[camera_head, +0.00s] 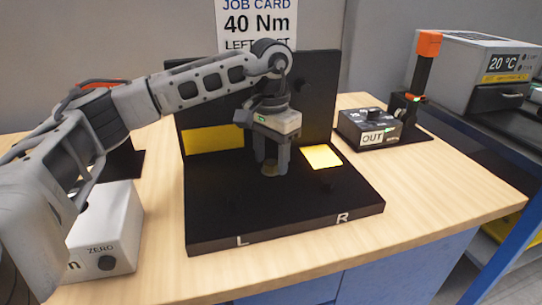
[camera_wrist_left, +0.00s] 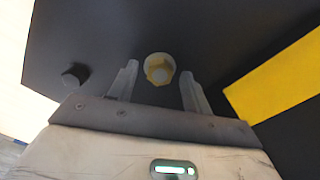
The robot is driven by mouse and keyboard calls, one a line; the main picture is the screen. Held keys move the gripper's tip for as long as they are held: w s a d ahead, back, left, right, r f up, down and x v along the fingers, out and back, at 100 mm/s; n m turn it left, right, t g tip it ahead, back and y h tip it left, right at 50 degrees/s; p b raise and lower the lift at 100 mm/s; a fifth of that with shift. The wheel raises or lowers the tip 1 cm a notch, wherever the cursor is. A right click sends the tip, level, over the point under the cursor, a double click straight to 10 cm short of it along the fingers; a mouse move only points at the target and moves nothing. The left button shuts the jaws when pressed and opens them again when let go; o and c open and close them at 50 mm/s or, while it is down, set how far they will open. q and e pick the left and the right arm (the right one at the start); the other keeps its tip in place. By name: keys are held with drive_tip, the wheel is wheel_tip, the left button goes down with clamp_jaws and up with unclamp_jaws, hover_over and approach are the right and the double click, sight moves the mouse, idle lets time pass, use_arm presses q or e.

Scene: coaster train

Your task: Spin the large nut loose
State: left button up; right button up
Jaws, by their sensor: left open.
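The large nut (camera_wrist_left: 160,68) shows in the left wrist view as a pale yellow hexagonal piece with a round centre, on a black surface. My left gripper (camera_wrist_left: 158,85) is open, with one finger on each side of the nut and a visible gap to each. In the head view my left gripper (camera_head: 271,165) points down over the black fixture (camera_head: 215,215). Its fingers mostly hide the nut there; only a small brownish part (camera_head: 269,170) shows between them. My right gripper is not in view.
The fixture base carries L and R marks and yellow patches (camera_head: 322,157). A dark knob (camera_wrist_left: 75,75) stands beside the nut. A white ZERO box (camera_head: 108,235) is at left; an OUT box (camera_head: 368,128) and orange-topped post (camera_head: 428,45) are at right. The front right tabletop (camera_head: 440,190) is clear.

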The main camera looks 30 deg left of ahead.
use_arm(q)
drive_tip(key=shift+f, duration=0.15)
drive_tip(key=c, duration=1)
drive_tip(key=shift+n, duration=0.5)
